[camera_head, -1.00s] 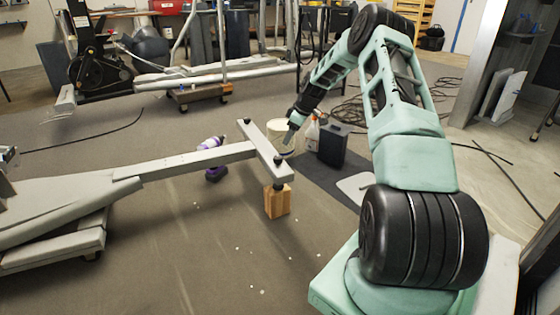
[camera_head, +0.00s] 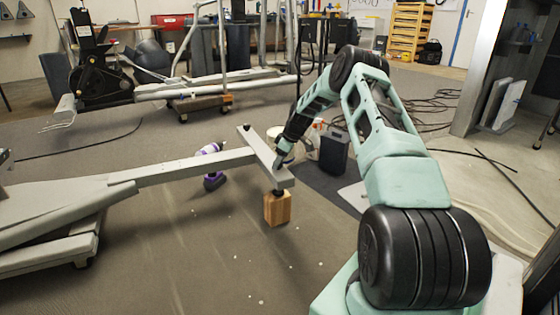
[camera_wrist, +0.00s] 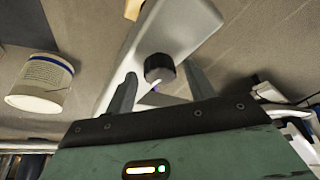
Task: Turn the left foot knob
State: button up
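A grey crossbar (camera_head: 258,148) ends the machine's long frame. Its near end rests over a wooden block (camera_head: 277,208), with a black foot (camera_head: 278,190) between them. A dark knob (camera_head: 247,127) shows on the crossbar's far end. My gripper (camera_head: 279,165) is at the near end, pointing down, and hides the top there. In the wrist view, a black round knob (camera_wrist: 159,68) stands on the crossbar (camera_wrist: 185,30) between the two spread fingers of my gripper (camera_wrist: 160,78). The fingers are open, with a gap visible on both sides of the knob.
A purple and white bottle or tool (camera_head: 213,168) stands left of the crossbar. A white bucket (camera_wrist: 42,84) and a dark container (camera_head: 333,153) are close behind my gripper. Open carpet lies in front of the block.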

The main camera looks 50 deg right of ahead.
jog(key=c, duration=0.8)
jog(key=shift+r+p, duration=0.15)
jog(key=shift+p, duration=0.35)
